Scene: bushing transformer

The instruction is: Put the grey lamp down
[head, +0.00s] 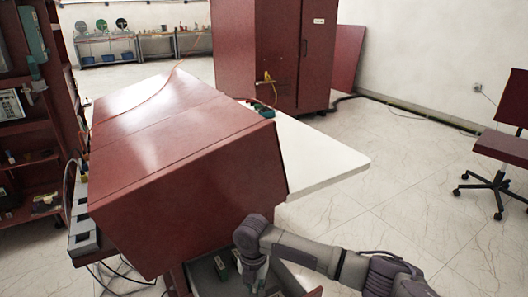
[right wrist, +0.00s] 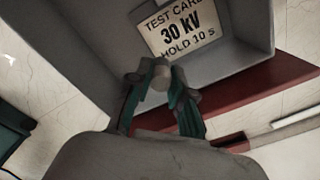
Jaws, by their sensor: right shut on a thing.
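In the right wrist view, the teal fingers of my right gripper (right wrist: 160,85) are shut on a small grey, round-ended thing, which I take to be the grey lamp (right wrist: 161,70). Only its end shows between the fingertips. It is over a grey open tray (right wrist: 85,50); I cannot tell whether it touches the tray. In the head view my right gripper (head: 252,278) points down at the grey tray (head: 203,274) below the red console, and the lamp cannot be made out there. My left gripper is not in view.
A card reading "30 kV" (right wrist: 182,30) lies in the tray ahead of the fingers. The sloped red console (head: 200,175) overhangs the tray. A white tabletop (head: 320,160) is behind.

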